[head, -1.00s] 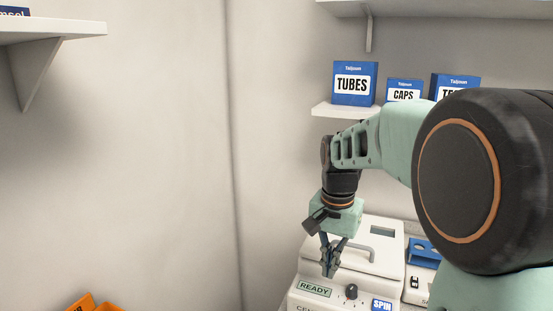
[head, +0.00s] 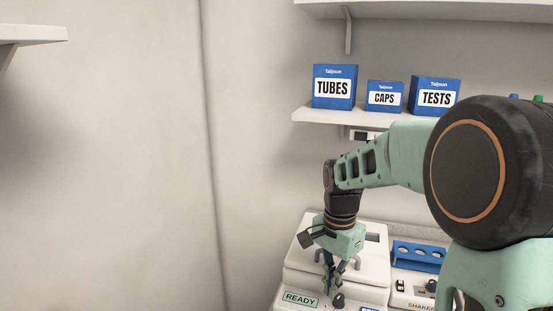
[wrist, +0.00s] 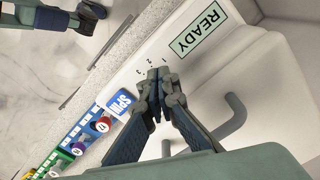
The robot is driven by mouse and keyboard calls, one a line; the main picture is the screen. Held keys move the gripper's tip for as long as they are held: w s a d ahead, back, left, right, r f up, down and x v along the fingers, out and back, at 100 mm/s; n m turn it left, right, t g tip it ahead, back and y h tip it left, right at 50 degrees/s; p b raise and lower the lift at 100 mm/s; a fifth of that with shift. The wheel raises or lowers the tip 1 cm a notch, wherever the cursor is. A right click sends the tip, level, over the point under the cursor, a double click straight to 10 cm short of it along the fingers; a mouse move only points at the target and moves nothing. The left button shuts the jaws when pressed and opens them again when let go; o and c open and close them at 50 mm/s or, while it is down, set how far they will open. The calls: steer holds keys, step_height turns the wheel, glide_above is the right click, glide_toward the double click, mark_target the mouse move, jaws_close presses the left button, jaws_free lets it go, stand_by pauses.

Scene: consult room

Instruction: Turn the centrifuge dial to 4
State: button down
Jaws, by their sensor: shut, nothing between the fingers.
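The white centrifuge (head: 292,262) stands at the bottom of the head view, with a green READY label (head: 300,299). Its dark dial (head: 338,300) is on the front panel, right of that label. In the wrist view the printed numbers 1, 2 and 3 show just past my fingertips, but the dial is hidden behind the fingers. Where its pointer stands cannot be told. My gripper (head: 329,288) points down, shut and empty, close by the dial. It also shows in the wrist view (wrist: 157,80). Whether the fingertips touch the dial cannot be told.
A blue SPIN label (wrist: 121,104) is on the same panel. The centrifuge's grey lid handle (wrist: 232,116) is close beside my gripper. A shaker (head: 412,292) with a blue rack (head: 418,256) stands to the right. A shelf (head: 375,115) with blue boxes hangs above.

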mark_target(338, 303)
step_height(338, 303, down, 2)
steer(key=shift+f+b, duration=0.2)
steer(key=shift+b, duration=0.35)
